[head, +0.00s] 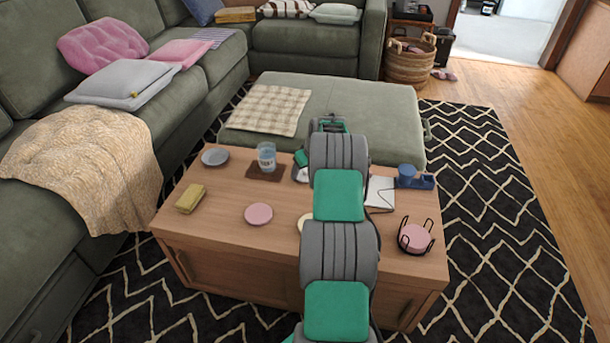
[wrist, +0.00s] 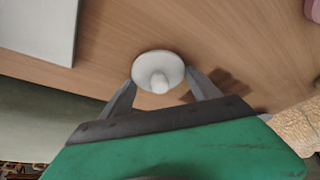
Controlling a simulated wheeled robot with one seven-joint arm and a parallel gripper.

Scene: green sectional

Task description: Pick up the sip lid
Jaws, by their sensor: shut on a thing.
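The sip lid (wrist: 158,72) is a small white round disc with a blunt spout or knob facing the wrist camera. In the wrist view it sits between the two grey fingertips of my gripper (wrist: 162,80), which are shut on its opposite edges. Wooden tabletop shows behind it, with a dark shadow to its right. I cannot tell whether it touches the table. In the head view my own arm covers most of the gripper and I cannot make out the lid.
The coffee table (head: 230,195) holds a glass (head: 266,157), a grey dish (head: 215,157), a yellow sponge-like block (head: 190,198), a pink disc (head: 259,214), a white notepad (head: 380,192), a blue cup (head: 406,174) and a black wire holder (head: 415,237). An ottoman (head: 370,105) stands behind.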

